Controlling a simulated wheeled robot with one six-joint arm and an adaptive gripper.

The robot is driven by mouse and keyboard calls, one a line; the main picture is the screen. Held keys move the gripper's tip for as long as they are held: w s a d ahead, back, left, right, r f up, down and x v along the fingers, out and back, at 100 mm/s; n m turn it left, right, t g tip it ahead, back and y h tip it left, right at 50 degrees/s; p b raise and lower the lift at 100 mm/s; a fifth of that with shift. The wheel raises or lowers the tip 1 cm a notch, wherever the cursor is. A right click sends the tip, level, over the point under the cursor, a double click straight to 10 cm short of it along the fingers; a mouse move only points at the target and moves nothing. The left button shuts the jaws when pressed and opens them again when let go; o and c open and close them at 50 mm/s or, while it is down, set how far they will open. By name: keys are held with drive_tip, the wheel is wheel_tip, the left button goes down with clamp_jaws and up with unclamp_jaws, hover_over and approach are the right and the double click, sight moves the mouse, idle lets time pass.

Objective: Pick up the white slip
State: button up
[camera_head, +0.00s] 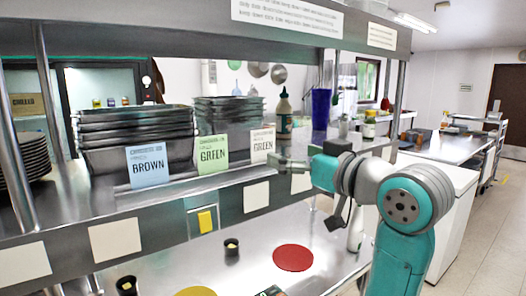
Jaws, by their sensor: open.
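The white slip (262,144), printed with the word GREEN, stands upright on the steel shelf, right of two similar slips. My gripper (277,162) is open at the shelf's front edge, by the slip's lower right corner. It looks empty. The fingers are small in view, and I cannot tell whether they touch the slip. A pale green slip (212,154), also reading GREEN, and a light blue slip (148,166), reading BROWN, stand to the left.
Stacked black trays (134,133) stand behind the slips. A brown bottle (284,113) and a blue vase (320,108) stand behind my gripper. Below, a red disc (293,257) lies on the steel counter (258,240). An overhead shelf (130,40) spans the top.

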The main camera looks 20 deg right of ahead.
sight(263, 146)
drive_tip(key=shift+a+x, duration=0.1)
drive_tip(key=shift+x, duration=1.85)
drive_tip(key=shift+a+x, duration=0.15)
drive_tip(key=shift+x, duration=1.8)
drive_tip(key=shift+f, duration=0.15)
drive_tip(key=shift+c, duration=0.3)
drive_tip(key=shift+s, duration=0.1)
drive_tip(key=c, duration=0.7)
